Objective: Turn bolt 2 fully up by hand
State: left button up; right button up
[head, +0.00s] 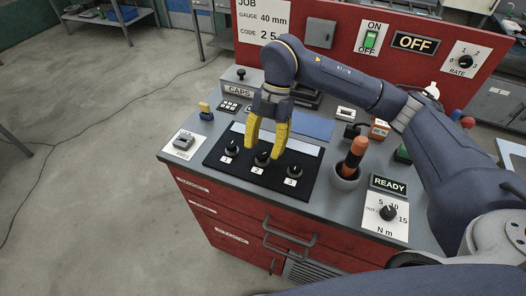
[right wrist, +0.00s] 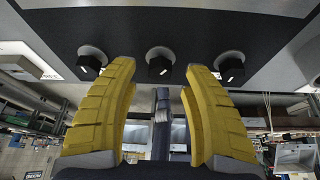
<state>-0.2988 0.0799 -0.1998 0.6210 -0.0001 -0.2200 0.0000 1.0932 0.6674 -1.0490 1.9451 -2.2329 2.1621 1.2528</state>
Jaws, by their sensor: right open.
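Bolt 2 (head: 262,158) is the middle of three dark bolts on a black plate (head: 222,163), with a white "2" label in front of it. Bolt 1 (head: 231,147) is to its left and bolt 3 (head: 294,171) to its right. My right gripper (head: 263,149) is open, its yellow fingers pointing down at bolt 2. In the right wrist view, the middle bolt (right wrist: 160,64) shows in the gap between the fingertips (right wrist: 160,70), with space on both sides. I see no contact. My left gripper is not in view.
An orange-handled tool (head: 355,155) stands in a round holder right of the plate. A READY sign (head: 389,183) and an N m dial (head: 388,212) are farther right. The red back panel carries an OFF sign (head: 415,42).

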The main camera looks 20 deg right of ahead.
jog(key=shift+x, duration=1.05)
grip_shut()
